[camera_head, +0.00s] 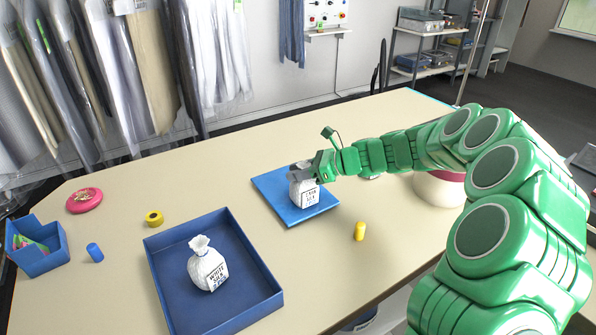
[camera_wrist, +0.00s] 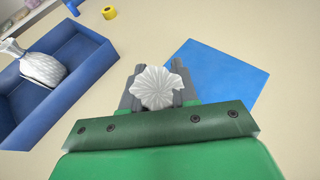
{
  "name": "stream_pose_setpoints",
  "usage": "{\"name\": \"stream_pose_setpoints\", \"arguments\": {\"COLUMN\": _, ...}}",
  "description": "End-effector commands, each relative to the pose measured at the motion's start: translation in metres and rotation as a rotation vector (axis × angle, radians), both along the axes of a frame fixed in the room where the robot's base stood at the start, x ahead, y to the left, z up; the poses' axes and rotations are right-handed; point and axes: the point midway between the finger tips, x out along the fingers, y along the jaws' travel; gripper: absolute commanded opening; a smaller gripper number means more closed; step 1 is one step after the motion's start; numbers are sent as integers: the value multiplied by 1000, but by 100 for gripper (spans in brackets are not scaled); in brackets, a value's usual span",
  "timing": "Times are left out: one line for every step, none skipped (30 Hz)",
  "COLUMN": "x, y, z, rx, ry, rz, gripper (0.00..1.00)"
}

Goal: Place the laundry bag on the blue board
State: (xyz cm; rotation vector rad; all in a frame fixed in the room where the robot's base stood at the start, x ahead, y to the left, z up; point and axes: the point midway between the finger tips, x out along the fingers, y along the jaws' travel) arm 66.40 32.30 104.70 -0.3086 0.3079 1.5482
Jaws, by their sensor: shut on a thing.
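A white laundry bag with dark printed letters (camera_head: 304,195) is upright at the blue board (camera_head: 268,184), in front of its middle in the head view. My gripper (camera_head: 303,172) is shut on the bag's gathered neck from above. In the wrist view the pleated top of the bag (camera_wrist: 157,86) sits between the fingers (camera_wrist: 158,93), and the blue board (camera_wrist: 225,72) shows behind and to the right. I cannot tell whether the bag's base touches the board. A second white bag with printed letters (camera_head: 206,268) lies in the blue tray (camera_head: 262,313).
A yellow cylinder (camera_head: 360,231) stands near the board's front right. A yellow tape roll (camera_head: 154,217), blue cylinder (camera_head: 95,252), pink dish (camera_head: 85,200) and blue bin (camera_head: 40,258) are at the left. Garments (camera_head: 150,70) hang behind. The table between tray and board is clear.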

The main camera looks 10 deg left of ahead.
Motion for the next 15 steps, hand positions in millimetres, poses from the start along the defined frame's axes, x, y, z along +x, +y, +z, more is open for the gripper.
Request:
{"name": "stream_pose_setpoints", "arguments": {"x": 0, "y": 0, "z": -1, "rx": 0, "ry": 1, "rz": 0, "gripper": 0}}
{"name": "stream_pose_setpoints", "arguments": {"x": 0, "y": 0, "z": -2, "rx": 0, "ry": 0, "rz": 0, "gripper": 30}}
{"name": "stream_pose_setpoints", "arguments": {"x": 0, "y": 0, "z": -1, "rx": 0, "ry": 0, "rz": 0, "gripper": 36}}
{"name": "stream_pose_setpoints", "arguments": {"x": 0, "y": 0, "z": -1, "rx": 0, "ry": 0, "rz": 0, "gripper": 41}}
{"name": "stream_pose_setpoints", "arguments": {"x": 0, "y": 0, "z": -1, "rx": 0, "ry": 0, "rz": 0, "gripper": 45}}
{"name": "stream_pose_setpoints", "arguments": {"x": 0, "y": 0, "z": -1, "rx": 0, "ry": 0, "rz": 0, "gripper": 51}}
{"name": "stream_pose_setpoints", "arguments": {"x": 0, "y": 0, "z": -1, "rx": 0, "ry": 0, "rz": 0, "gripper": 54}}
{"name": "stream_pose_setpoints", "arguments": {"x": 0, "y": 0, "z": -1, "rx": 0, "ry": 0, "rz": 0, "gripper": 54}}
{"name": "stream_pose_setpoints", "arguments": {"x": 0, "y": 0, "z": -1, "rx": 0, "ry": 0, "rz": 1, "gripper": 54}}
{"name": "stream_pose_setpoints", "arguments": {"x": 0, "y": 0, "z": -1, "rx": 0, "ry": 0, "rz": 1, "gripper": 54}}
{"name": "stream_pose_setpoints", "arguments": {"x": 0, "y": 0, "z": -1, "rx": 0, "ry": 0, "rz": 1, "gripper": 54}}
{"name": "stream_pose_setpoints", "arguments": {"x": 0, "y": 0, "z": -1, "rx": 0, "ry": 0, "rz": 0, "gripper": 54}}
{"name": "stream_pose_setpoints", "arguments": {"x": 0, "y": 0, "z": -1, "rx": 0, "ry": 0, "rz": 0, "gripper": 54}}
{"name": "stream_pose_setpoints", "arguments": {"x": 0, "y": 0, "z": -1, "rx": 0, "ry": 0, "rz": 0, "gripper": 54}}
{"name": "stream_pose_setpoints", "arguments": {"x": 0, "y": 0, "z": -1, "rx": 0, "ry": 0, "rz": 1, "gripper": 54}}
